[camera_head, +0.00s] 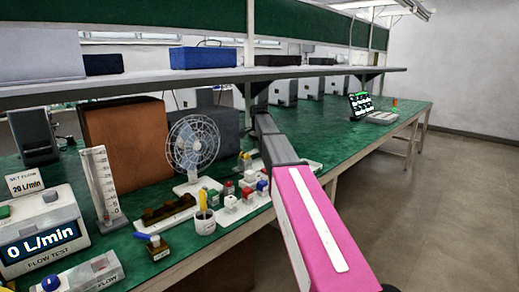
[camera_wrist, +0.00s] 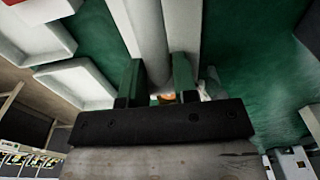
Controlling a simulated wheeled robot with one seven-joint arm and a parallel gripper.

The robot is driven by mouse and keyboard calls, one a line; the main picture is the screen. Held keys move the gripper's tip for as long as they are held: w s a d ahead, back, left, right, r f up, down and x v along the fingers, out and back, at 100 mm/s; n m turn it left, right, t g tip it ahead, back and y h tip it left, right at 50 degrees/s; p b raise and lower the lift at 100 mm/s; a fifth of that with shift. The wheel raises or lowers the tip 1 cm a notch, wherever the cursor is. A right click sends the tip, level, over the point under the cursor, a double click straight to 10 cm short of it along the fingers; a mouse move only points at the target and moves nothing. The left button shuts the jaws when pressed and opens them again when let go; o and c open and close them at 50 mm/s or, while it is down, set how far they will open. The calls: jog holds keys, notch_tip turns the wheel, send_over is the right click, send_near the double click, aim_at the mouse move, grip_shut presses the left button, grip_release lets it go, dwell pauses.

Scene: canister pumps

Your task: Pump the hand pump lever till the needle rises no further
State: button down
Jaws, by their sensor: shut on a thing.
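My gripper (camera_wrist: 158,82) shows in the wrist view with its two green fingers on either side of a small orange thing (camera_wrist: 166,97). I take this to be the hand pump lever, but most of it is hidden by the fingers and the dark palm. A pale grey upright shaft (camera_wrist: 150,38) stands just beyond the fingertips. In the head view my arm covers the gripper and what it holds. I cannot make out a gauge needle in either view.
The green bench holds a flow test box (camera_head: 40,235) reading 0 L/min, a clear flow tube (camera_head: 101,185), a fan (camera_head: 193,146), a brown box (camera_head: 125,140) and a white cup (camera_head: 204,222) with a yellow handle. A shelf (camera_head: 200,82) runs above. The floor at right is clear.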

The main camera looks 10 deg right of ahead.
aim_at(255, 149)
jog(key=r+h, duration=0.1)
jog(key=t, duration=0.1)
jog(key=s+a+r+t+h, duration=0.1)
jog(key=shift+r+h, duration=0.3)
jog(key=shift+s+a+r+t+h, duration=0.15)
jog(key=shift+a+r+t+h, duration=0.15)
jog(key=shift+r+t+h, duration=0.25)
jog(key=shift+s+a+r+t+h, duration=0.15)
jog(key=shift+a+r+t+h, duration=0.2)
jog(key=shift+r+h, duration=0.3)
jog(key=c, duration=0.9)
grip_release()
jog(key=shift+v, duration=5.3)
jog(key=shift+s, duration=0.1)
